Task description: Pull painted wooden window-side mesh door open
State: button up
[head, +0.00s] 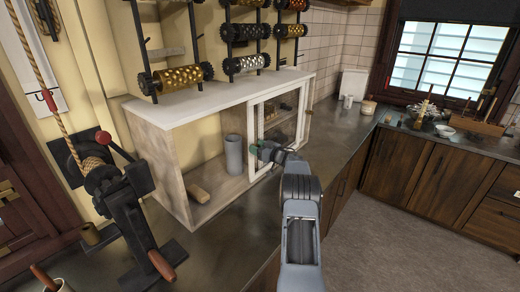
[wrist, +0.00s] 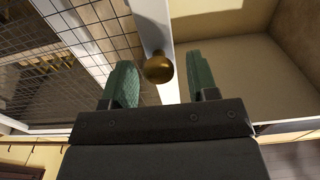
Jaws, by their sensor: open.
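The mesh door (head: 283,117) has a white painted wooden frame and covers the right, window-side part of the low cabinet on the counter. In the wrist view its wire mesh (wrist: 100,30) and white frame stile (wrist: 154,25) show, with a round brass knob (wrist: 158,67) on the stile. My gripper (head: 260,149) is in front of the door's left edge in the head view. In the wrist view my gripper (wrist: 161,78) is open, with its green fingers on either side of the knob. I cannot tell whether either finger touches it; a gap shows at each side.
A black crank winch (head: 125,200) with rope stands at the left. Patterned rollers (head: 183,77) hang above the white cabinet top (head: 215,97). Grey floor (head: 375,250) is clear at right.

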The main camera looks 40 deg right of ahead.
jog(key=b+v, duration=0.3)
jog(key=v, duration=1)
jog(key=shift+s, duration=0.4)
